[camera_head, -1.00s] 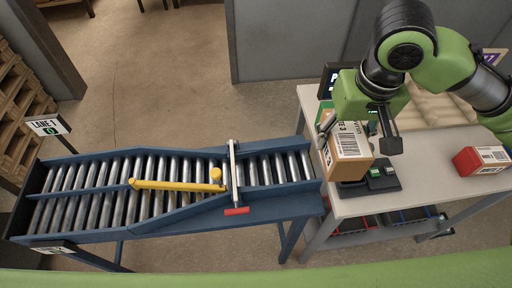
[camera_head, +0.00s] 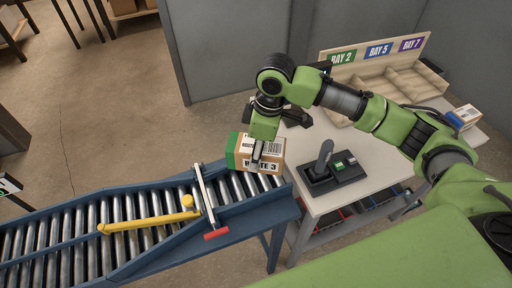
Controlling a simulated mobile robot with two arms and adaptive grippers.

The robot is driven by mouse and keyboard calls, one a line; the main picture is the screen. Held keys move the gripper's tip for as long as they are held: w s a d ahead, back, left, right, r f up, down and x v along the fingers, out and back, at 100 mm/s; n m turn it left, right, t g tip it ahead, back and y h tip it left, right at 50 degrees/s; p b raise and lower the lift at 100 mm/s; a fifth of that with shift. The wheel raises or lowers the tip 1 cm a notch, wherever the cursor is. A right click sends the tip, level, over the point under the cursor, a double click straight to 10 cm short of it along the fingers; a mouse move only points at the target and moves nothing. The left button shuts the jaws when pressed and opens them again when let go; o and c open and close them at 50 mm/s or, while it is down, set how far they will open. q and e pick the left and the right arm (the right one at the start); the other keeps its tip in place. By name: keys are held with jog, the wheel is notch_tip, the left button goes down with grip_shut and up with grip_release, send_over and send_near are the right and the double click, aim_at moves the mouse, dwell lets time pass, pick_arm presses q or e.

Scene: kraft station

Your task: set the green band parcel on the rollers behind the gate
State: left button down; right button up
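The green band parcel (camera_head: 271,152) is a brown box with a white "ROUTE 3" label and a green band at its left end. My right gripper (camera_head: 258,158) is shut on it, with a finger across its label side. The parcel is over the right end section of the conveyor rollers (camera_head: 238,187), to the right of the gate. I cannot tell whether it touches the rollers. The gate (camera_head: 204,195) is a pale bar across the conveyor with a red end (camera_head: 216,234). My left gripper is not in view.
A yellow diverter arm (camera_head: 150,222) lies across the rollers left of the gate. My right arm spans above the table.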

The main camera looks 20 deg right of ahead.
jog(key=f+n+p, duration=0.1)
jog(key=n, duration=0.1)
jog(key=w+f+n+p, duration=0.1)
jog(key=f+n, duration=0.1)
jog(key=shift+w+g, duration=0.2)
jog(key=shift+g, duration=0.1)
jog(key=shift+w+d+f+n+p, duration=0.1)
jog(key=shift+f+n+p, duration=0.15)
jog(key=shift+f+n, duration=0.2)
jog(key=shift+w+d+f+n+p, duration=0.1)
jog(key=shift+f+n+p, duration=0.15)
jog(key=shift+n, duration=0.3)
jog(key=f+b, duration=0.7)
jog(key=b, duration=0.1)
jog(key=shift+d, duration=0.2)
jog(key=o, duration=1.5)
jog(key=shift+c, duration=0.2)
jog(key=shift+s, duration=0.1)
jog(key=r, duration=0.4)
jog(key=d+r, duration=0.1)
jog(key=r, duration=0.7)
jog(key=shift+d, duration=0.4)
